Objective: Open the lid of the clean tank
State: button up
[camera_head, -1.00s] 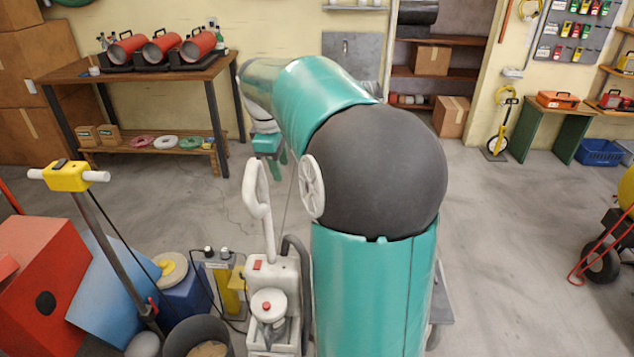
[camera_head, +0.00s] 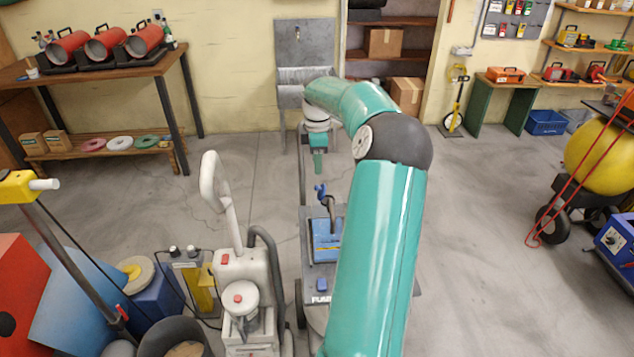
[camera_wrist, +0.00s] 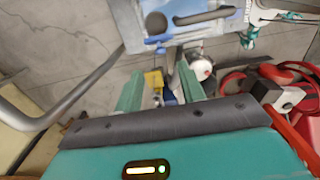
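My gripper (camera_head: 318,160) points down at the end of my arm, in the air above the far end of a grey wheeled machine (camera_head: 318,284). In the wrist view my gripper (camera_wrist: 160,90) shows two green fingers apart, with nothing held between them. A blue box-like part (camera_head: 322,240) lies on the machine below my gripper, with a dark curved hose or handle and small blue fittings at its far end. A blue part also shows at the top of the wrist view (camera_wrist: 180,35). No readable label marks the clean tank, and my arm hides the machine's right side.
A white upright floor machine (camera_head: 238,275) with a tall loop handle stands just left of the grey machine. Further left are a blue canister (camera_head: 155,300) and a dark bucket. A yellow tank (camera_head: 597,158) on wheels stands right.

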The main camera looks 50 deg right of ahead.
notch_tip(320, 180, down, 8)
dwell(0.4)
jog(key=shift+w, duration=0.1)
grip_shut()
